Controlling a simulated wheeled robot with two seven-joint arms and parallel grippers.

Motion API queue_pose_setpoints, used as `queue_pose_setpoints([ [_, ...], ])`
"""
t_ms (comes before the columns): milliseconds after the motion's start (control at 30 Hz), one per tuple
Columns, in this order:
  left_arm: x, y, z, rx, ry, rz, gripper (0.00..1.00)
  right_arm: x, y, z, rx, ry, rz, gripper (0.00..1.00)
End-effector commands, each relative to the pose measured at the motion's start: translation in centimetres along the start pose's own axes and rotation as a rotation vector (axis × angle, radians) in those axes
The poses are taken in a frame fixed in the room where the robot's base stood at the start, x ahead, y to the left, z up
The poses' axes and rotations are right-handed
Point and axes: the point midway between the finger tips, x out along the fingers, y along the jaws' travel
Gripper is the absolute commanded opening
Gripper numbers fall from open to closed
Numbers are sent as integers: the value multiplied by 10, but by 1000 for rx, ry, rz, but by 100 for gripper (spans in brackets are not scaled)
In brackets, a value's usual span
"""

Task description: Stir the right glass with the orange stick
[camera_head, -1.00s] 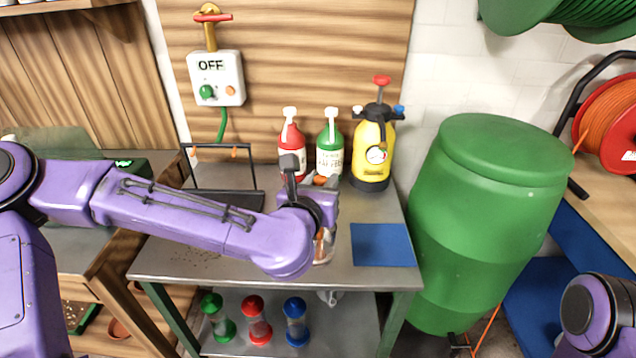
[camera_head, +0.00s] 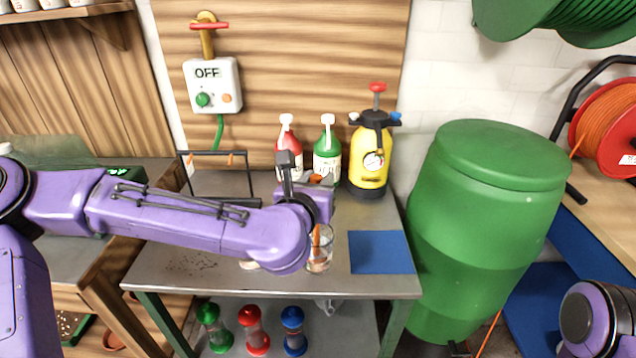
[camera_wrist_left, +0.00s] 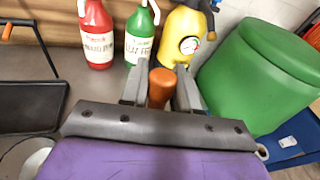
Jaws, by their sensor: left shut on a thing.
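A clear glass (camera_head: 320,259) stands on the metal table, just right of my left arm's wrist. The orange stick (camera_head: 316,238) shows at this glass, its lower part apparently inside. In the left wrist view the thick end of the orange stick (camera_wrist_left: 161,88) sits between the two grey fingers. My left gripper (camera_wrist_left: 160,92) is shut on it. In the head view my arm mostly hides this gripper (camera_head: 318,204). A pale object (camera_head: 249,265) is mostly hidden under my arm; I cannot tell whether it is another glass. My right gripper is not in view.
Red (camera_head: 289,150) and green (camera_head: 327,158) bottles and a yellow sprayer (camera_head: 369,160) stand behind the gripper. A blue mat (camera_head: 380,252) lies right of the glass. A green barrel (camera_head: 485,230) stands beside the table. A black tray-like object (camera_wrist_left: 27,118) is at left.

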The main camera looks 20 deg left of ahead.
Motion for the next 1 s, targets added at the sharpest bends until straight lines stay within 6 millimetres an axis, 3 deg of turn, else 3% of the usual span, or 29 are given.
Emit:
queue_pose_setpoints([
  [100,-1,0,17,-1,-1,1,6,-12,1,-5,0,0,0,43],
  [800,1,0,83,0,-1,0,6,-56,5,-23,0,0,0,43],
  [1000,2,0,84,0,-1,0,6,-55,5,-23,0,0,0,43],
])
